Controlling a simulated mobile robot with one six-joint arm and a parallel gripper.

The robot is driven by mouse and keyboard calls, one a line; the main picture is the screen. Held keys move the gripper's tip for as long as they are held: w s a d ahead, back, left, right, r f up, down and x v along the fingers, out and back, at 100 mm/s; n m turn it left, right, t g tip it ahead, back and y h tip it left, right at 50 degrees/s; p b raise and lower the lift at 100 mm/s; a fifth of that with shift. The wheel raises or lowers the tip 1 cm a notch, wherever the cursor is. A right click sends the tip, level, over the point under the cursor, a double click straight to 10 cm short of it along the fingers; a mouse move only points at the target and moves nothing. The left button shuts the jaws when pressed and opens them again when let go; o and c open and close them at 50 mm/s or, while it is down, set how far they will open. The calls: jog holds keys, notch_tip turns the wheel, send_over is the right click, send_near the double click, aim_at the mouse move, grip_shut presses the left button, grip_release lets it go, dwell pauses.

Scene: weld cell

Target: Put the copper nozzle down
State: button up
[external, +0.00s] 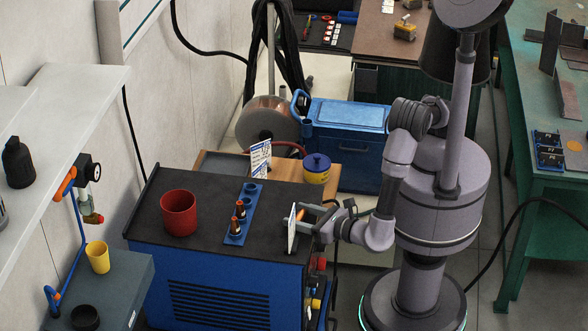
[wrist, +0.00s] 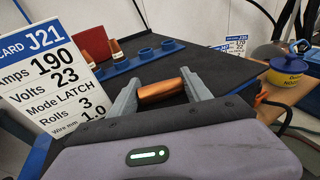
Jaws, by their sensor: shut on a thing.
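My gripper (wrist: 163,90) is shut on a copper nozzle (wrist: 162,91), which lies sideways between the two fingertips. In the external view my gripper (external: 302,214) is at the right end of the black top of the blue machine (external: 225,290), with the nozzle (external: 299,214) partly hidden between the jaws. A blue rack (external: 246,202) stands on that top, left of my gripper. Two other copper-and-dark nozzles (external: 240,209) stand upright in its near holders; its far holders look empty. I cannot tell how far the held nozzle is above the top.
A white card reading J21 (wrist: 42,70) stands close to my gripper. A red cup (external: 179,213) stands left of the rack. A yellow pot with a blue lid (external: 316,169) and another card (external: 260,160) are behind. The black top between rack and gripper is clear.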

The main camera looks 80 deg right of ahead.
aim_at(300, 215)
jog(key=shift+r+p, duration=1.15)
jog(key=shift+r, duration=0.8)
jog(key=s+d+r+p, duration=0.1)
jog(key=s+d+p, duration=0.3)
jog(key=s+d, duration=0.75)
jog(key=w+d+f+m+g+h+b, duration=0.1)
jog(key=w+d+m+g+h+b, duration=0.1)
jog(key=w+d, duration=0.7)
jog(key=w+d+f+m+g+h+b, duration=0.1)
jog(key=w+d+m+g+h, duration=0.2)
jog(key=w+d, duration=0.6)
jog(key=d+h, duration=0.1)
jog(key=d, duration=0.4)
jog(key=shift+w+d+f+m+b, duration=0.25)
jog(key=shift+w+d+m+b, duration=0.05)
jog(key=shift+w+m+b, duration=0.1)
jog(key=shift+a, duration=0.1)
jog(key=s+a+r+n+t+y+p, duration=0.1)
jog(key=s+a+n+t+y, duration=0.1)
jog(key=s+a, duration=0.7)
jog(key=s+a+r+n+t+y+p, duration=0.1)
jog(key=s+a+n+t+y+p, duration=0.1)
jog(key=s+a, duration=0.8)
jog(key=a+n+t+y, duration=0.1)
jog(key=a+n+y, duration=0.1)
jog(key=a, duration=0.3)
jog(key=shift+s+a+r+p, duration=0.15)
jog(key=shift+r+p, duration=0.15)
